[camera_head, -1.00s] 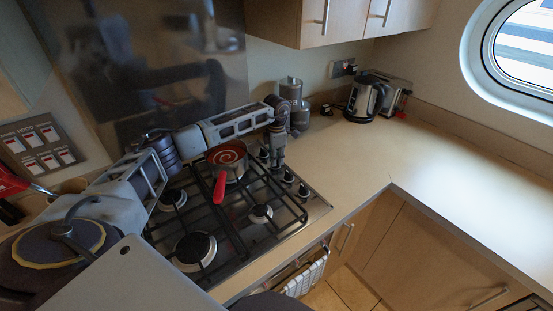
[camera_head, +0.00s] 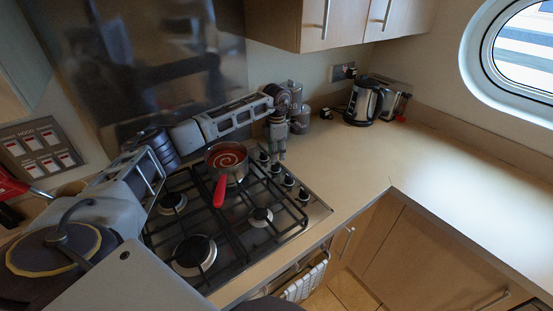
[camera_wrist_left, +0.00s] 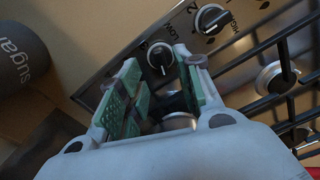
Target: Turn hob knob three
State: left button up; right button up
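The hob knobs stand in a row along the right edge of the gas hob (camera_head: 318,209). My left gripper (camera_head: 278,155) points down over the far end of the knob row. It also shows in the left wrist view (camera_wrist_left: 158,75), with its green-padded fingers apart and nothing held. Whether the fingertips touch anything is unclear. My right gripper is out of view.
A saucepan (camera_head: 227,158) with a red handle sits on the hob beside my left arm. Grey canisters (camera_head: 300,118) stand just behind the gripper; one reads "sugar" (camera_wrist_left: 25,60). A kettle (camera_head: 364,101) and toaster (camera_head: 398,99) are at the back. The right counter is clear.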

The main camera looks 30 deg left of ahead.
pick_arm(q)
notch_tip(320, 180, up, 7)
dwell(0.4)
